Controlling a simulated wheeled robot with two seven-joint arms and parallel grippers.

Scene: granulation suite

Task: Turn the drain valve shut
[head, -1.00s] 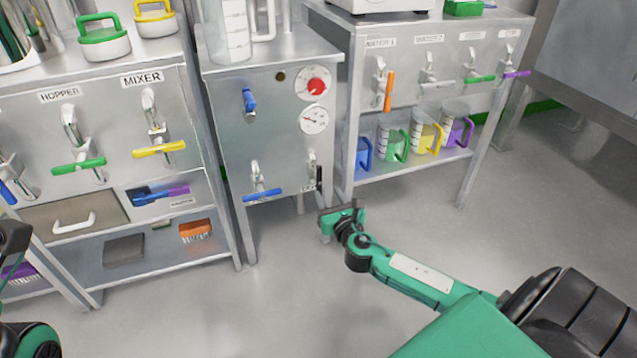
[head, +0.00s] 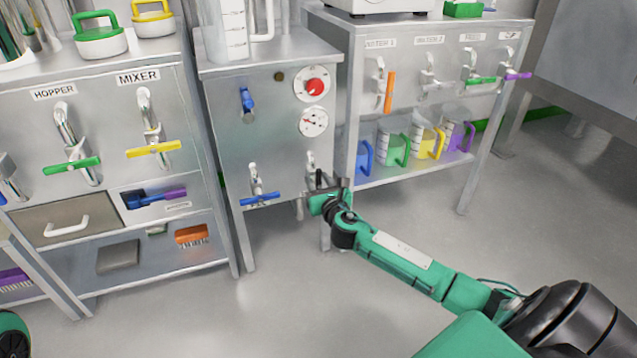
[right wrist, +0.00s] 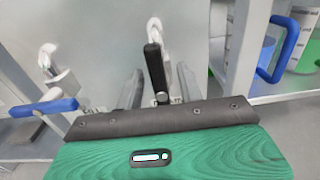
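A tap with a black handle (head: 319,179) sits low on the right of the middle steel cabinet's front (head: 275,160). Its label is too hidden to read, so I cannot confirm by name that it is the drain valve. My right gripper (head: 321,192) is at this tap, open. In the right wrist view the black handle (right wrist: 155,70) stands roughly upright between the two spread fingers (right wrist: 160,88), with gaps on both sides. I see no finger closed on it. My left gripper is not in view.
A tap with a level blue handle (head: 260,199) is close left of the black one. The right-hand bench (head: 410,174) holds several coloured jugs close by. The floor in front is clear.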

